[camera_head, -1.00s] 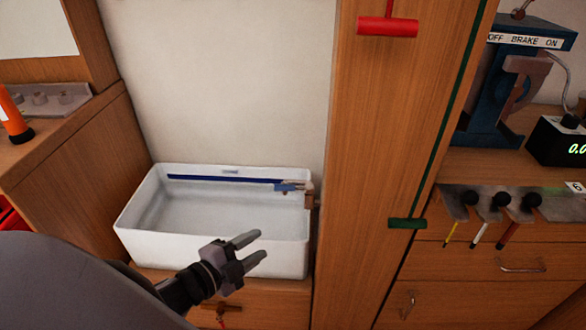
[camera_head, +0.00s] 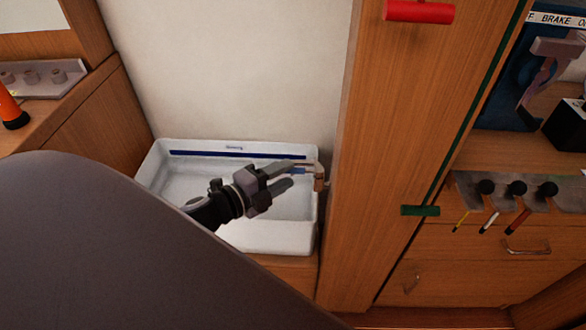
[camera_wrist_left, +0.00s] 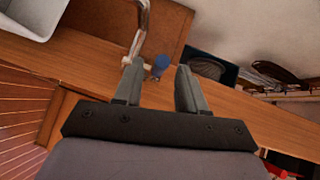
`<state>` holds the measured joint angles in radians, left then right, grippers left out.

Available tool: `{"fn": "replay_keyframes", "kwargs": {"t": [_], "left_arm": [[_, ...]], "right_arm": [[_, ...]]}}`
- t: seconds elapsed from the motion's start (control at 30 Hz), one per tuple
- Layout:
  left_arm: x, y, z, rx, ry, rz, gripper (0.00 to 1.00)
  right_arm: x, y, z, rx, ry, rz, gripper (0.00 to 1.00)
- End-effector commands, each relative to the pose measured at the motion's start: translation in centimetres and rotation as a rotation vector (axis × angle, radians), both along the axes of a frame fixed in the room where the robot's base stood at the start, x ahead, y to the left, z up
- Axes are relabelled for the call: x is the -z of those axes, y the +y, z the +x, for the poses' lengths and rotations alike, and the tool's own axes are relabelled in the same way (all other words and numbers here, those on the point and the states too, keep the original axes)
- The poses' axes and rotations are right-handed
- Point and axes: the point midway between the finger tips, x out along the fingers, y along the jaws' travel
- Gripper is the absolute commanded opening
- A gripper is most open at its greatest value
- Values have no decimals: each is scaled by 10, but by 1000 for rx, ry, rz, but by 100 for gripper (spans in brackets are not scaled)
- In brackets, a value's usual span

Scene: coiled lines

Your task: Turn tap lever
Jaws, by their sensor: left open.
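The tap (camera_head: 319,178) is a small brass-coloured fitting at the right rim of the white basin (camera_head: 285,240). Its blue lever (camera_head: 298,171) shows partly behind my left gripper's fingers. In the left wrist view the metal tap (camera_wrist_left: 141,28) rises at the top, and the blue lever (camera_wrist_left: 160,66) appears between the two fingertips. My left gripper (camera_head: 296,175) is open over the basin, its fingers pointing right toward the tap. It also shows in the left wrist view (camera_wrist_left: 159,72), with a gap on both sides of the lever. I cannot tell whether either finger touches it. My right gripper is out of view.
A wooden cabinet post (camera_head: 385,160) stands just right of the tap, with a red handle (camera_head: 419,12) and a green handle (camera_head: 420,211). A tool rack (camera_head: 500,195) hangs farther right. A wooden cabinet (camera_head: 95,125) stands left of the basin.

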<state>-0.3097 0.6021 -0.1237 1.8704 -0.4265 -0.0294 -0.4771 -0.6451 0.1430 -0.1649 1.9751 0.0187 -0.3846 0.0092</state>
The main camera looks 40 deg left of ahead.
Motion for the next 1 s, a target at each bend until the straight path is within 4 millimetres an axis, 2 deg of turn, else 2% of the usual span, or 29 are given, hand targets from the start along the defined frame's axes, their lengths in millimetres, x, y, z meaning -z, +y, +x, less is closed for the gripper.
{"fn": "replay_keyframes", "kwargs": {"t": [0.1,0.3,0.7,0.77,0.8,0.83,1.0], "left_arm": [[1,-3,14,0,-2,-1,41],[4,-7,28,0,0,-2,41],[5,-8,32,0,1,-2,41],[5,-8,32,0,0,-2,21],[5,-8,32,0,0,-2,8],[5,-8,32,0,0,-2,0],[5,-9,32,-1,1,-2,0]], "right_arm": [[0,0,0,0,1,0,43],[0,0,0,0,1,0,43],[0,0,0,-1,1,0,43],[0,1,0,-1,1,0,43],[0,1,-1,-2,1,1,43],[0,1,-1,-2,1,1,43],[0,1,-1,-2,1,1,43]]}}
